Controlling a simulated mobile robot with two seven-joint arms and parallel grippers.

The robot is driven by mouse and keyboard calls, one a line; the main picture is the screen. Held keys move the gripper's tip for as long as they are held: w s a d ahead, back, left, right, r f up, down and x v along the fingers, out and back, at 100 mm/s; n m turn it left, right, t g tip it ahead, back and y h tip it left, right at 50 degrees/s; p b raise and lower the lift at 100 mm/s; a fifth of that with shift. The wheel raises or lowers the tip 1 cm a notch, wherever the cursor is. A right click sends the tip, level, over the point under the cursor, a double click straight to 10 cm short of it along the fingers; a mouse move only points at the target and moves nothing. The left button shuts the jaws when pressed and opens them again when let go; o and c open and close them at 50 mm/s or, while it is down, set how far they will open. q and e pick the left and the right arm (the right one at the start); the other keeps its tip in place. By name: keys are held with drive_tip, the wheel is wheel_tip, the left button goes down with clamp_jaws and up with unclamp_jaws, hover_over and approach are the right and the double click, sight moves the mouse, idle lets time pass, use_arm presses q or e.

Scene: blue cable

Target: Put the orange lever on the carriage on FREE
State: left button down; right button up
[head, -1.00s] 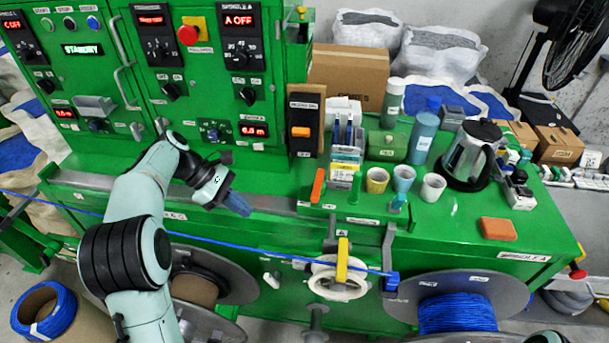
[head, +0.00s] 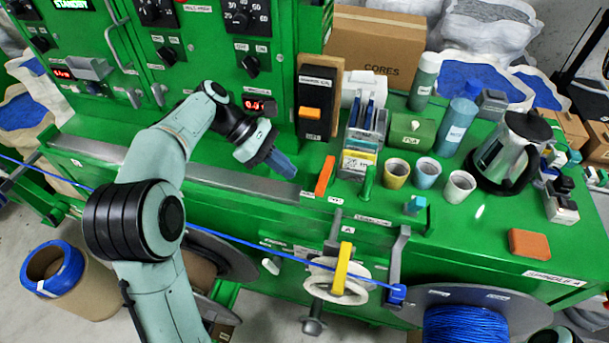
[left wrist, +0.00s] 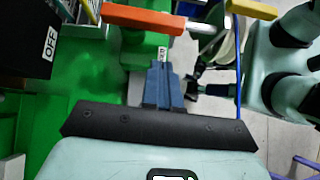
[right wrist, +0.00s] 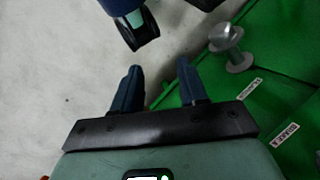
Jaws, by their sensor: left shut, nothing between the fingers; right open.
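The orange lever (head: 324,176) stands tilted at the left end of the carriage, on the green machine's front ledge. In the left wrist view the orange lever (left wrist: 143,18) lies across the top, just beyond the fingertips. My left gripper (head: 287,168) is shut and empty, left of the lever and apart from it. Its closed blue fingers (left wrist: 163,75) point at the lever in the left wrist view. A small label sits near the fingertips, too small to read. My right gripper (right wrist: 158,80) is open and empty, over the floor beside the machine.
A yellow lever (head: 342,268) hangs below, in front of a white wheel. A box with an orange switch (head: 310,113) stands behind the lever. The blue cable (head: 260,247) runs along the front.

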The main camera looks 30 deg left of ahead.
sight(304, 191)
use_arm(q)
drive_tip(key=shift+w+d+f, duration=0.1)
drive_tip(key=shift+w+d, duration=0.05)
drive_tip(key=shift+d, duration=0.6)
drive_tip(key=shift+w+d+f, duration=0.1)
drive_tip(key=shift+w+d, duration=0.1)
drive_tip(key=shift+d, duration=0.55)
drive_tip(key=shift+w+d, duration=0.15)
drive_tip(key=shift+d, duration=0.6)
use_arm(e)
drive_tip(key=shift+f, duration=0.15)
